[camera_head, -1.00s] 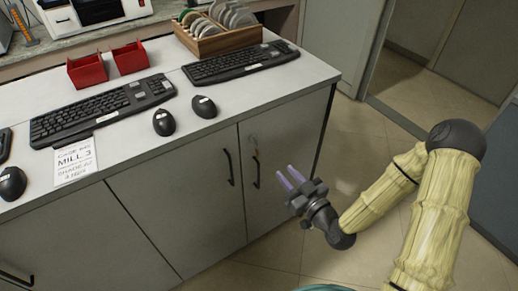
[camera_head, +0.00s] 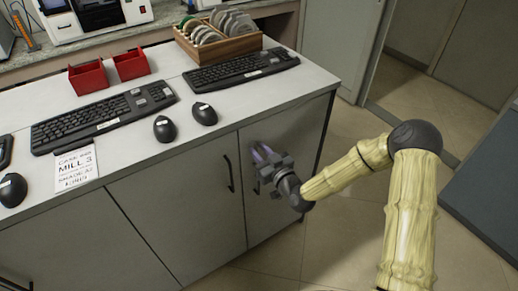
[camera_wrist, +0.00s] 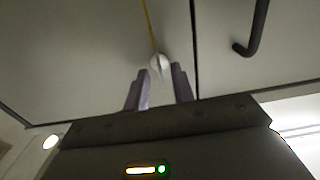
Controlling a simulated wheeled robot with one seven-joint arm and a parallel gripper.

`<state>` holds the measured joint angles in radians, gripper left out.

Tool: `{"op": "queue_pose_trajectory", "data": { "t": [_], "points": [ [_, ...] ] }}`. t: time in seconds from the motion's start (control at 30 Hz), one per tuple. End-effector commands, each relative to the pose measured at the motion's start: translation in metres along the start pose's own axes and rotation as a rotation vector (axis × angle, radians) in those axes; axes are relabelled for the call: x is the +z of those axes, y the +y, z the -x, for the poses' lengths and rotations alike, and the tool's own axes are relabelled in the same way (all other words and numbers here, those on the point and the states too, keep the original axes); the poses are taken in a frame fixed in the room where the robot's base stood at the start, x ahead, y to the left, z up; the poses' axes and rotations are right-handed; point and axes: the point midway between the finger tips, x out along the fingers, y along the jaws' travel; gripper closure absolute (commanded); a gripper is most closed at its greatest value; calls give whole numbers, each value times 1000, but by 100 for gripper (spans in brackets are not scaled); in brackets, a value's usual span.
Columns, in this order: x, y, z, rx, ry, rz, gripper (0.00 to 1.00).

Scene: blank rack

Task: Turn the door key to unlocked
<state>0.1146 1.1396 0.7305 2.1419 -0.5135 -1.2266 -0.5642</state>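My gripper (camera_head: 262,153) is at the upper part of the right cabinet door (camera_head: 265,222), below the counter edge. In the wrist view its two purple fingers (camera_wrist: 159,70) are apart. A small pale, rounded piece (camera_wrist: 158,64), apparently the key in its lock, shows between or just beyond the fingertips. I cannot tell whether either finger touches it. A thin yellow line runs from it up the picture. The key's turned position is not clear. In the head view my gripper hides the lock.
A dark bar handle (camera_head: 229,173) is on the left door; another handle (camera_wrist: 255,28) shows right of the fingers in the wrist view. The counter (camera_head: 225,128) above holds keyboards (camera_head: 240,68), mice and red bins (camera_head: 88,74). The floor (camera_head: 300,260) right of the cabinet is open.

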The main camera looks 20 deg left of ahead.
Motion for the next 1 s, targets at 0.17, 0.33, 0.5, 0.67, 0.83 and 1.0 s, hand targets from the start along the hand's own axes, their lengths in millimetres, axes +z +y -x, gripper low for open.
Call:
{"op": "queue_pose_trajectory", "data": {
  "t": [0.17, 0.33, 0.5, 0.67, 0.83, 1.0],
  "points": [
    [0, 0, -8, 0, 0, 0, 75],
    [0, 0, -8, 0, 0, 0, 75],
    [0, 0, -8, 0, 0, 0, 100],
    [0, 0, -8, 0, 0, 0, 100],
    [0, 0, -8, 0, 0, -8, 100],
    [0, 0, -8, 0, 1, -43, 100]
  ]
}}
